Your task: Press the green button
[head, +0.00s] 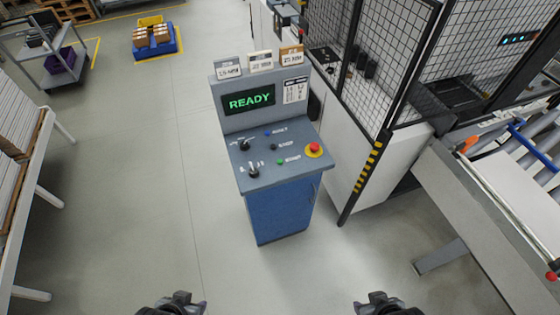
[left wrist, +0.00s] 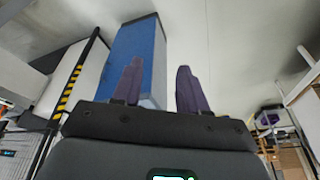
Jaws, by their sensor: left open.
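The green button (head: 280,162) is a small round button on the sloped grey panel of the control console (head: 258,180), with a white label to its right. The console's screen (head: 249,100) reads READY in green. My left gripper (head: 180,301) is at the bottom edge of the head view, well in front of the console and apart from it. In the left wrist view its two purple fingers (left wrist: 160,88) are spread with nothing between them, and the console's blue base (left wrist: 139,48) shows behind. My right gripper (head: 388,304) is at the bottom edge, partly cut off; its finger gap is unclear.
A mesh-fenced machine (head: 365,75) stands right of the console. Clear grey floor (head: 270,285) lies in front.

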